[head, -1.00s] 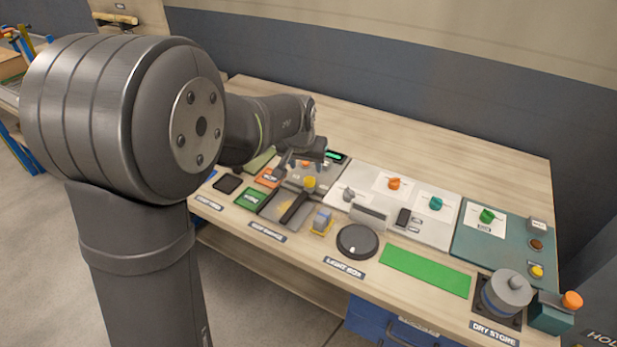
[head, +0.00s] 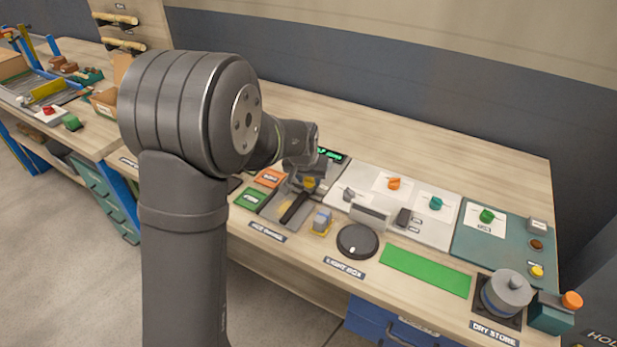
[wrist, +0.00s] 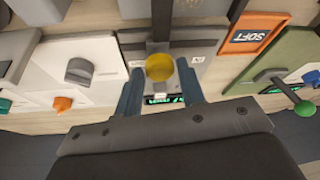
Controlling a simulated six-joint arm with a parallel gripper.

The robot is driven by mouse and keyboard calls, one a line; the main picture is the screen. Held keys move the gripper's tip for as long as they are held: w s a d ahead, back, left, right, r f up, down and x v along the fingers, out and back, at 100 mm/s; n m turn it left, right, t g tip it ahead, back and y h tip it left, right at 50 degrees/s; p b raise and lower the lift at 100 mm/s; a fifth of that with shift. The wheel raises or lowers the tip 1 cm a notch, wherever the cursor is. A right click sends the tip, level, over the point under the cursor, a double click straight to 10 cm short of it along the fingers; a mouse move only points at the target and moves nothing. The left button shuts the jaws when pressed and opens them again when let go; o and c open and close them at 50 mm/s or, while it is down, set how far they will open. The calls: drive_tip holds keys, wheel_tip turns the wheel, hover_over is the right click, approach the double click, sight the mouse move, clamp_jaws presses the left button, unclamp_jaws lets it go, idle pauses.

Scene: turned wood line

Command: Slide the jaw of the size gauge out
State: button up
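The size gauge (head: 272,208) is a grey plate with a dark bar along it, near the front left of the bench. Its jaw carries a round yellow knob (head: 309,183), which also shows in the wrist view (wrist: 159,67). My gripper (wrist: 160,90) is open over the gauge. Its two blue-grey fingers point at the knob, one at each side, with gaps visible between them and it. I cannot tell how far above the knob they are. In the head view my gripper (head: 305,172) partly hides the far end of the gauge.
A green tile (head: 250,198) and an orange SOFT tile (head: 269,178) lie left of the gauge. A small blue-grey block on a yellow base (head: 321,221) stands close to its right. A lit green display (head: 331,154) is behind. A white panel with knobs (head: 372,180) lies further right.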

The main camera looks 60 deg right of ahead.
clamp_jaws()
drive_tip(key=shift+s, duration=1.7)
drive_tip(key=shift+o, duration=2.2)
unclamp_jaws()
drive_tip(key=shift+s, duration=0.15)
drive_tip(key=shift+a+r, duration=0.15)
drive_tip(key=shift+r, duration=0.35)
drive_tip(key=v, duration=1.6)
drive_tip(key=shift+r, duration=0.25)
drive_tip(key=shift+f, duration=0.1)
